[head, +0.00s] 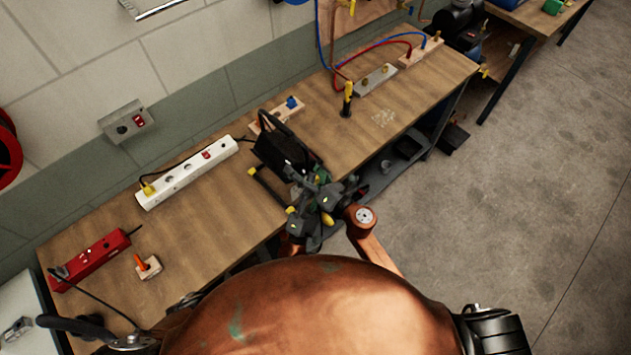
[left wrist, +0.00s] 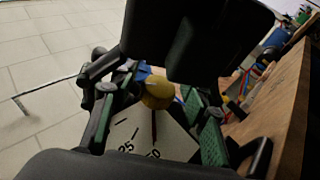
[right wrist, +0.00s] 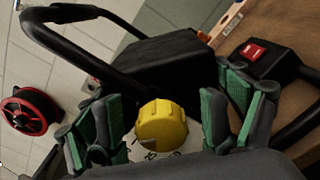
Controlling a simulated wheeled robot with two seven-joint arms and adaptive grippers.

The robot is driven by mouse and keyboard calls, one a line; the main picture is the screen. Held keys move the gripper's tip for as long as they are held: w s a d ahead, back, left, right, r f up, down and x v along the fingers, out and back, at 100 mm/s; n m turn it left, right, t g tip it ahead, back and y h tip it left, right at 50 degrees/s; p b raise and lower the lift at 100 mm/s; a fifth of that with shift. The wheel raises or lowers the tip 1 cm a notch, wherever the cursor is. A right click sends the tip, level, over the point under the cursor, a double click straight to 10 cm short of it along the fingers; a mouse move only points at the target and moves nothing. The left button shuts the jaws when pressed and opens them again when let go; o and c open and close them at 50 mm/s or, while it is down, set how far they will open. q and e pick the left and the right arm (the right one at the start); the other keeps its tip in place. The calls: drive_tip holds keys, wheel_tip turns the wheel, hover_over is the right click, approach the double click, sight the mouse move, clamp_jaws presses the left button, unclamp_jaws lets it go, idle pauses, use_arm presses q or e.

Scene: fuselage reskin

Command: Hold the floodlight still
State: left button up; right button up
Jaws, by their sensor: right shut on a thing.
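The black floodlight (head: 285,150), with a tube handle, stands at the front edge of the bench. It fills the top of the left wrist view (left wrist: 195,40) and shows in the right wrist view (right wrist: 165,65). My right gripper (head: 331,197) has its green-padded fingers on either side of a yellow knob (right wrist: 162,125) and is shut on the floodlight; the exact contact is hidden. My left gripper (head: 303,212) is at the floodlight too, fingers apart around a yellow knob (left wrist: 157,92) above a pale plate marked 25 and 50 (left wrist: 150,135). The two grippers overlap in the head view.
A white power strip (head: 187,172), a red tool-like box (head: 90,260) and a small block with an orange piece (head: 148,266) lie on the bench to the left. A yellow-topped black tool (head: 347,100) stands to the right.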

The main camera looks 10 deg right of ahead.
use_arm(q)
drive_tip(key=c, duration=1.1)
drive_tip(key=shift+o, duration=0.2)
drive_tip(key=shift+f, duration=0.1)
drive_tip(key=shift+m+g, duration=0.9)
drive_tip(key=shift+g, duration=0.6)
drive_tip(key=o, duration=1.2)
drive_tip(key=shift+d, duration=0.1)
